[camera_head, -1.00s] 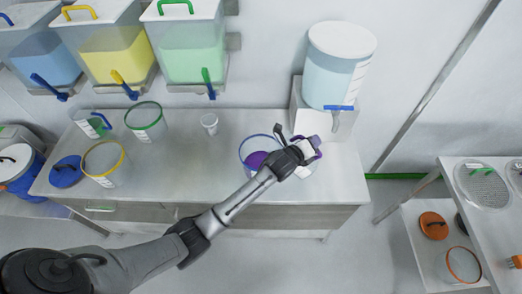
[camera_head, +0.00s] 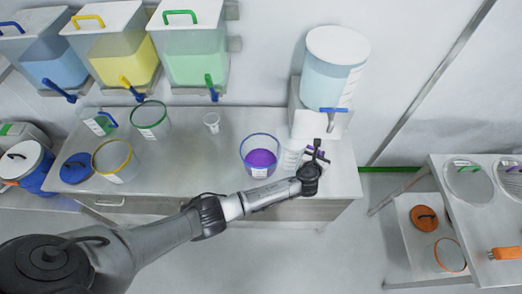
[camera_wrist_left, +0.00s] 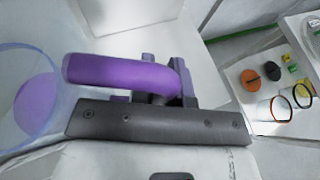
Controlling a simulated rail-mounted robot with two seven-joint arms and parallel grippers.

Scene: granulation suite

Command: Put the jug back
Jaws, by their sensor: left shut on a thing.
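The jug (camera_head: 291,158) is a pale, see-through vessel with a purple handle, at the right part of the bench in the head view. My left gripper (camera_head: 317,156) is shut on its handle, on the jug's right side. In the left wrist view the purple handle (camera_wrist_left: 125,72) lies across the jaws. I cannot tell whether the jug touches the bench or hangs just above it. A clear container (camera_head: 260,140) with a blue rim and purple contents stands close to the jug's left; it also shows in the left wrist view (camera_wrist_left: 60,75). My right gripper is out of view.
A large water tank (camera_head: 332,80) with a blue tap stands behind the jug. A small white cup (camera_head: 212,122), a green-rimmed container (camera_head: 150,118) and a yellow-rimmed one (camera_head: 114,160) stand farther left. The bench (camera_head: 195,165) is bare in the middle. A side table (camera_head: 470,225) is at right.

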